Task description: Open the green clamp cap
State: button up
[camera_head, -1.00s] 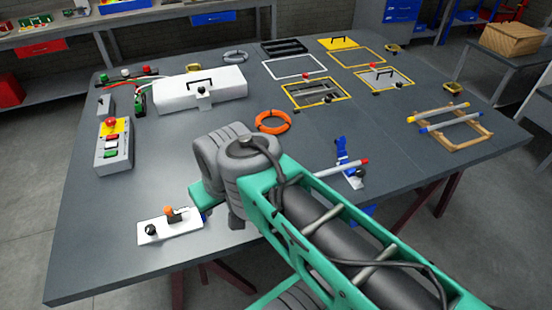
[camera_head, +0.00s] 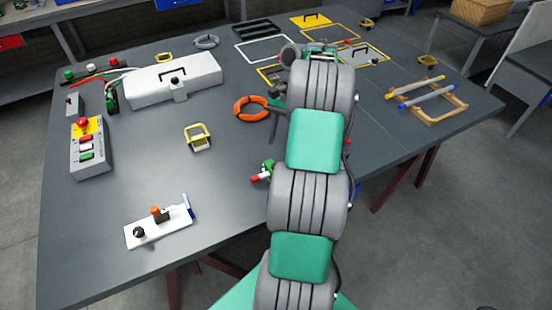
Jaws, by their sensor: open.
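The green clamp (camera_head: 268,165) sits on the table just left of my arm, and my arm hides part of it. A red rod end (camera_head: 257,178) with a white band lies beside the green clamp. I cannot tell whether the clamp's cap is open or shut. My arm stretches from the bottom of the picture up over the table, and its links cover the area right of the green clamp.
Left of the arm are a yellow-handled part (camera_head: 198,138), an orange ring (camera_head: 252,109) and a white plate with knobs (camera_head: 160,228). A white box (camera_head: 160,80) and a button panel (camera_head: 87,150) stand farther left. A wooden rod rack (camera_head: 430,103) is at right.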

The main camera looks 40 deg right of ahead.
jog(key=b+x, duration=0.6)
jog(key=x, duration=0.1)
jog(key=shift+w+a+f, duration=0.1)
jog(key=shift+a+f, duration=0.05)
jog(key=shift+f, duration=0.05)
jog(key=shift+c, duration=0.3)
grip_shut()
dwell(0.7)
